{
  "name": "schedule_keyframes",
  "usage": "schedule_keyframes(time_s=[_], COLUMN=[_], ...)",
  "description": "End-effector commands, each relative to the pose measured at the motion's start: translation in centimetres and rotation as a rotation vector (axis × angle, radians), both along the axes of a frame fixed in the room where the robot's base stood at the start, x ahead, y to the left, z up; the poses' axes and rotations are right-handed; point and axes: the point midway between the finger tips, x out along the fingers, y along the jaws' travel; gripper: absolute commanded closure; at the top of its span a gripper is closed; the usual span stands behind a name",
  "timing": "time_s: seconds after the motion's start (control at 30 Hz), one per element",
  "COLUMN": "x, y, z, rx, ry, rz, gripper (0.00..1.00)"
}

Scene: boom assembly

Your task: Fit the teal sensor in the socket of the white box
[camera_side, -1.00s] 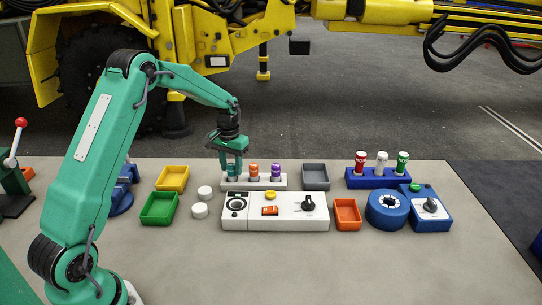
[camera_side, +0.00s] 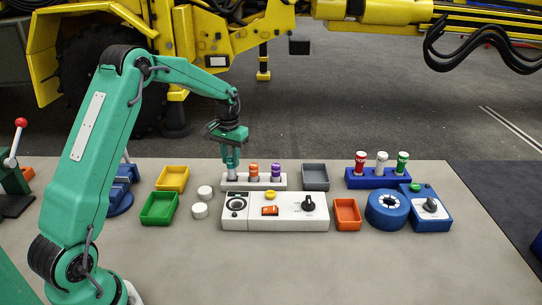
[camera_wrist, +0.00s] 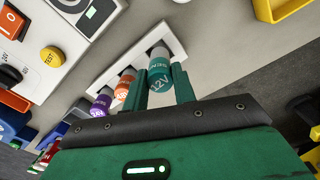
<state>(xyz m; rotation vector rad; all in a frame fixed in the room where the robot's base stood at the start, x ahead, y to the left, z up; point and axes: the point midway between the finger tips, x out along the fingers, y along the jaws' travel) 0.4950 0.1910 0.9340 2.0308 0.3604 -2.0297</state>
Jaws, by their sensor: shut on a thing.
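The teal sensor (camera_side: 232,164) stands at the left end of a white rack (camera_side: 265,187), beside an orange and a purple sensor. My gripper (camera_side: 232,154) is shut on it from above. In the wrist view the teal sensor (camera_wrist: 160,72) sits between my two fingers (camera_wrist: 164,88), its grey end at the rack's hole; I cannot tell whether that end is clear of it. The white box (camera_side: 285,223) lies in front of the rack.
The orange sensor (camera_side: 254,172) and purple sensor (camera_side: 276,172) stand close on the right. Yellow (camera_side: 172,179), green (camera_side: 159,209), grey (camera_side: 316,177) and orange (camera_side: 347,214) trays stand around. Two white caps (camera_side: 200,210) lie left of the box. The front table is clear.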

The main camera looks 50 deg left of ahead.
Motion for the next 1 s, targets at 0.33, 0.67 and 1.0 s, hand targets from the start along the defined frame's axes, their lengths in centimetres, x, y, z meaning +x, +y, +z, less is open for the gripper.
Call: schedule_keyframes(time_s=[0.33, 0.67, 1.0], x=[0.0, 0.0, 0.0], y=[0.0, 0.0, 0.0], z=[2.0, 3.6, 3.7], rx=[0.0, 0.0, 0.0], ry=[-0.001, -0.001, 0.0], rz=[0.0, 0.0, 0.0], gripper=[0.95, 0.95, 0.95])
